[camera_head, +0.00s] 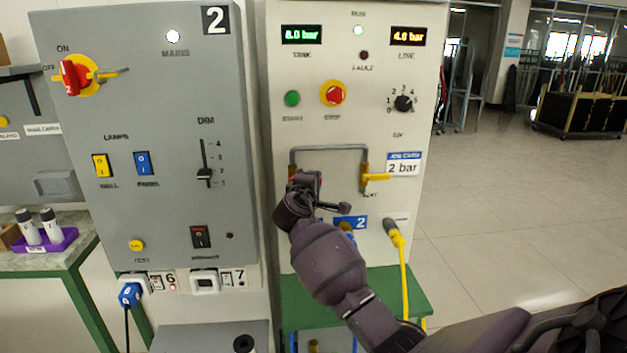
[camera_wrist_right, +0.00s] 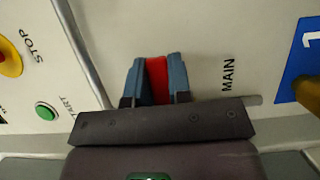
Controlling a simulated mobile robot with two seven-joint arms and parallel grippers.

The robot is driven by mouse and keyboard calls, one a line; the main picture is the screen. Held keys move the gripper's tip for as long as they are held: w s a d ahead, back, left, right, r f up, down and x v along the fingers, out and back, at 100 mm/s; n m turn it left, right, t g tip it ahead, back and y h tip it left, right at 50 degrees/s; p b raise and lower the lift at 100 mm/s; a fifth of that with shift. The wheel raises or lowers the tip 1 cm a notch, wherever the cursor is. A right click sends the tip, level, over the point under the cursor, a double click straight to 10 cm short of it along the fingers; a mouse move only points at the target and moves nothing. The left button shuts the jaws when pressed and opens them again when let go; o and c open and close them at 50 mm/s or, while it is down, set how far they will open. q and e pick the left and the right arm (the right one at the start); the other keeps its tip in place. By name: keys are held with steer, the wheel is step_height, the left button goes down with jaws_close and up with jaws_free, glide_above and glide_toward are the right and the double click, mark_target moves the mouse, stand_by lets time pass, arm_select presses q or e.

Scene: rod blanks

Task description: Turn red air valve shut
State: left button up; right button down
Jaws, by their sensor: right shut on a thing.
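The red valve handle (camera_wrist_right: 157,80) is between the two blue-grey fingers of my right gripper (camera_wrist_right: 156,78) in the right wrist view, beside the word MAIN on the pale panel. My right gripper is shut on it. In the head view my right gripper (camera_head: 312,182) is at the lower left end of the grey pipe loop (camera_head: 330,149), and the wrist and fingers hide most of the handle. How far the handle is turned is hard to tell. My left gripper is not in view.
The pale panel (camera_head: 280,110) has a red stop button (camera_head: 333,93), a green start button (camera_head: 292,98), a black dial (camera_head: 404,103) and a yellow valve handle (camera_head: 376,178). A 2 bar card (camera_head: 403,165) hangs right. A grey switch panel (camera_head: 150,220) adjoins left.

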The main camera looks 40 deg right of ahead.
steer(key=shift+f, duration=0.1)
stand_by(0.3)
steer(key=c, duration=1)
jaws_free()
steer(key=shift+c, duration=0.2)
steer(key=v, duration=1.1)
steer(key=s+a+f+t+y, duration=0.15)
steer(key=s+f+y, duration=0.3)
steer(key=f, duration=0.65)
steer(key=s+a+f+y, duration=0.3)
steer(key=s+f+y, duration=0.15)
steer(key=f, duration=0.55)
steer(key=s+a+f+m+y, duration=0.2)
steer(key=s+f, duration=0.3)
steer(key=s, duration=0.5)
steer(key=s+a+f+m+y, duration=0.3)
steer(key=s+a+f+m, duration=0.1)
steer(key=s, duration=0.7)
step_height(320, 180, down, 3)
steer(key=shift+s+a+r+g, duration=0.2)
steer(key=shift+a+g, duration=0.15)
steer(key=shift+a, duration=0.45)
